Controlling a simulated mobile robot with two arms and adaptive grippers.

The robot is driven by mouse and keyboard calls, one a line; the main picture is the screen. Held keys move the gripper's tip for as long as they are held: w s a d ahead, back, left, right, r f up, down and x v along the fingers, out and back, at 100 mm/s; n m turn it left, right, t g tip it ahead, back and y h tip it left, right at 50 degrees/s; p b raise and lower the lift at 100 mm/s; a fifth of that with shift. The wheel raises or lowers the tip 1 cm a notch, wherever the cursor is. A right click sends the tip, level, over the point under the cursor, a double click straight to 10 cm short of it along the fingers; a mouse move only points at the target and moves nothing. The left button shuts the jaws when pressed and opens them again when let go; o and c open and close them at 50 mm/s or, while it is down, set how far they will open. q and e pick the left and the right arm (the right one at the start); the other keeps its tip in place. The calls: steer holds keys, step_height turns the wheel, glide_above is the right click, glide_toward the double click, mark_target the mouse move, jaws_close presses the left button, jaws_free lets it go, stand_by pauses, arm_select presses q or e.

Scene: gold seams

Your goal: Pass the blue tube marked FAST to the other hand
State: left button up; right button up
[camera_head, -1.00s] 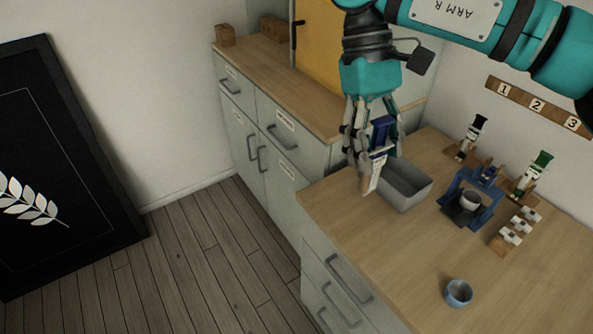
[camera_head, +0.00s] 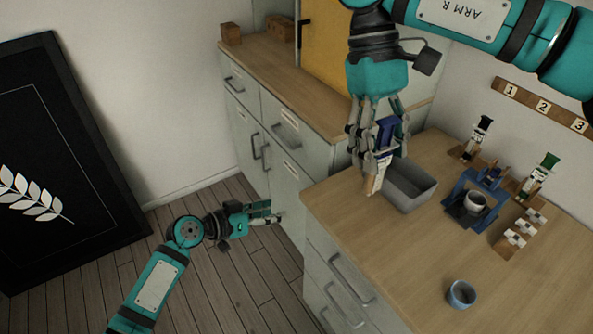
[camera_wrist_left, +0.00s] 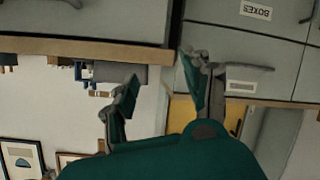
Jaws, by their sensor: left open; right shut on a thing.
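My right gripper (camera_head: 378,155) is shut on the blue tube (camera_head: 387,130), which has a blue upper part and a pale lower end with a white label. It is held nearly upright, tilted slightly, beside the grey bin at the counter's left edge. The label is too small to read, and the fingers hide part of the tube. My left gripper (camera_head: 272,212) is open and empty, in front of the cabinet doors, lower and to the left of the tube. Its spread fingers also show in the left wrist view (camera_wrist_left: 160,95).
The grey bin (camera_head: 430,188) stands on the wooden counter (camera_head: 370,235). To its right are a blue stand (camera_head: 455,210) with a cup, a black-capped tube (camera_head: 475,140), a green-capped tube (camera_head: 538,175) and a small blue cup (camera_head: 461,294). A cabinet drawer (camera_wrist_left: 240,45) is close to the left gripper.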

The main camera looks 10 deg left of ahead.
arm_select(q)
steer(key=s+d+r+m+g+h, duration=0.1)
steer(key=s+d+r+m+h, duration=0.1)
steer(key=r, duration=0.6)
steer(key=s+d+r+m+g+h, duration=0.1)
steer(key=d+r+m+h, duration=0.15)
steer(key=r, duration=0.45)
steer(key=m+g+h, duration=0.3)
steer(key=m+g, duration=0.1)
steer(key=m, duration=0.2)
glide_toward(371, 193)
step_height(371, 193, up, 4)
steer(key=a, duration=0.2)
steer(key=shift+m, duration=0.25)
steer(key=d, duration=0.4)
steer(key=w+d, duration=0.1)
steer(key=d, duration=0.3)
steer(key=w+d, duration=0.1)
steer(key=d, duration=0.3)
steer(key=shift+w+r, duration=0.15)
steer(key=shift+w, duration=0.05)
steer(key=shift+c, duration=0.3)
steer(key=shift+s, duration=0.1)
jaws_close()
